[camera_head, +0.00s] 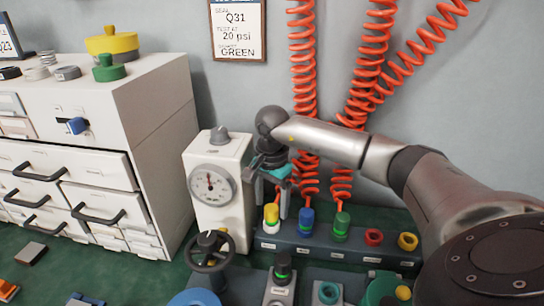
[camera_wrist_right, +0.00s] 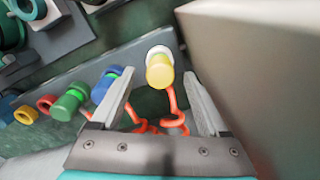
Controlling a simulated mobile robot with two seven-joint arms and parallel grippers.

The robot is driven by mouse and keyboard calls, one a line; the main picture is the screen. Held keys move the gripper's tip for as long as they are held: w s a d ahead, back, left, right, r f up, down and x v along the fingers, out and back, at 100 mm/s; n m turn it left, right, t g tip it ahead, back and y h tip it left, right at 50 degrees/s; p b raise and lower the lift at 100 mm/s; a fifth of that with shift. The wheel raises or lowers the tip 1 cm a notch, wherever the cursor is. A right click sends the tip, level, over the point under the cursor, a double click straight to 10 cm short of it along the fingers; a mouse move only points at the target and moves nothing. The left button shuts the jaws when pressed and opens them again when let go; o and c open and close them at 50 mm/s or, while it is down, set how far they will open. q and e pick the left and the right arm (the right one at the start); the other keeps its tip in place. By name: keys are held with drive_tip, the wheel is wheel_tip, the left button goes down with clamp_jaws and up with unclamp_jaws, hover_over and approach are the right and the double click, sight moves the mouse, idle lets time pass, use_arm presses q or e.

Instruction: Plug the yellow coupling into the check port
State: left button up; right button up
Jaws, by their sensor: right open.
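The yellow coupling (camera_head: 271,214) stands upright at the left end of a dark rack (camera_head: 330,250), with a white collar below it. My right gripper (camera_head: 271,199) points down over it with its fingers open. In the right wrist view the yellow coupling (camera_wrist_right: 160,72) shows between the two spread fingertips (camera_wrist_right: 159,86), with a gap visible at each side. An orange hose shows below it. I cannot tell for sure which fitting is the check port; several fixtures stand in front of the rack. My left gripper is not in view.
A blue coupling (camera_head: 305,222) and a green coupling (camera_head: 341,226) stand right of the yellow one, then red (camera_head: 373,237) and yellow (camera_head: 407,241) rings. A white gauge box (camera_head: 218,165) stands close at left. A valve handwheel (camera_head: 209,252) is in front. Coiled hoses hang behind.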

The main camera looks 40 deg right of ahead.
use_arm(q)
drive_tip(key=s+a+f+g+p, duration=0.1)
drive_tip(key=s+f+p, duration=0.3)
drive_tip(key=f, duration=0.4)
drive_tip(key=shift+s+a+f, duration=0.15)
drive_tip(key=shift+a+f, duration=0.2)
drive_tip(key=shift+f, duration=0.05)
use_arm(e)
wheel_tip(320, 180, up, 12)
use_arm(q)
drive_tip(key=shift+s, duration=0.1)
use_arm(e)
drive_tip(key=shift+s, duration=0.15)
